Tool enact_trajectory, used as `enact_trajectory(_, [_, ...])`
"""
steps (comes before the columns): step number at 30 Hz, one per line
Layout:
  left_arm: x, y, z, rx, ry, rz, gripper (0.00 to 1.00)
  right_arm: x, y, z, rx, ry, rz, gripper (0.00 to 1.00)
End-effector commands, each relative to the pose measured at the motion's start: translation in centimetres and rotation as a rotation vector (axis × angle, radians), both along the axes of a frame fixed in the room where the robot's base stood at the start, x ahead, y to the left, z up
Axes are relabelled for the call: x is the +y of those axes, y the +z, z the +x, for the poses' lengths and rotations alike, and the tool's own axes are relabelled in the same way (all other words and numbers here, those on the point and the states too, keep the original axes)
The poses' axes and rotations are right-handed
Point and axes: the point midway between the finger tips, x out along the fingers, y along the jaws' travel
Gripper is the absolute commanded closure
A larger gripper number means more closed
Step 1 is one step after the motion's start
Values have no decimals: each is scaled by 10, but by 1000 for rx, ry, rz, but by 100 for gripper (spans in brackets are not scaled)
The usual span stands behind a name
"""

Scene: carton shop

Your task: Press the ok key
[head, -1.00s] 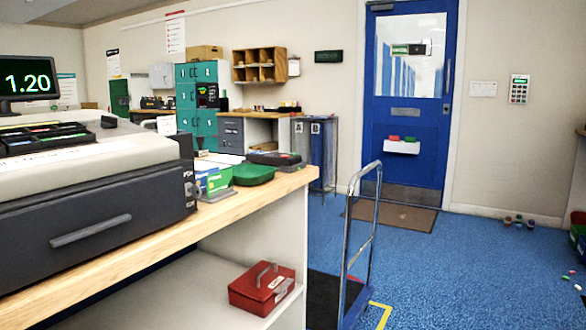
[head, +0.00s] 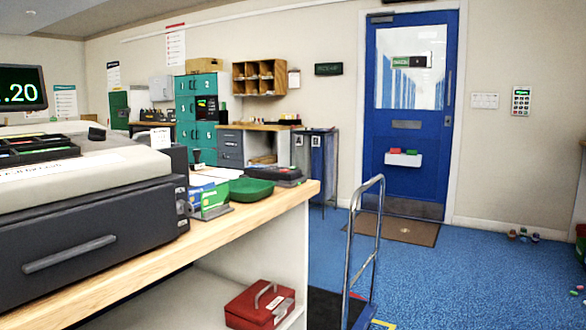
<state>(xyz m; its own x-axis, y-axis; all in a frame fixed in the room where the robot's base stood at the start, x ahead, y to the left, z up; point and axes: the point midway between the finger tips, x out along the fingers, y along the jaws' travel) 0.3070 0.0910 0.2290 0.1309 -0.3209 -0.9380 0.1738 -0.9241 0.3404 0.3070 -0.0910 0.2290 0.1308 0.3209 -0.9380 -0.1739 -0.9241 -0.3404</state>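A wall keypad (head: 521,101) with a small display and rows of keys is fixed to the wall right of the blue door. It is far off, and I cannot read an ok key on it. A dark card-terminal-like device (head: 277,176) lies on the counter behind the green tray; its keys are too small to tell. Neither of my grippers shows in the head view.
The wooden counter (head: 245,219) with a cash register (head: 95,225) fills the left side. A green tray (head: 250,190) sits near its end. A trolley (head: 350,255) stands beside it. Blue floor (head: 460,275) is open to the right. Small items (head: 523,235) lie by the wall.

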Motion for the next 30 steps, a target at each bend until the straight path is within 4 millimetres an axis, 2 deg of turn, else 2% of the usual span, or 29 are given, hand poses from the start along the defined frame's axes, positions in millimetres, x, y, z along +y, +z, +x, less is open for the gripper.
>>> enact_trajectory(2, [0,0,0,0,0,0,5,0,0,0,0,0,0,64])
enact_trajectory(30, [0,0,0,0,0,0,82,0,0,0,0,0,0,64])
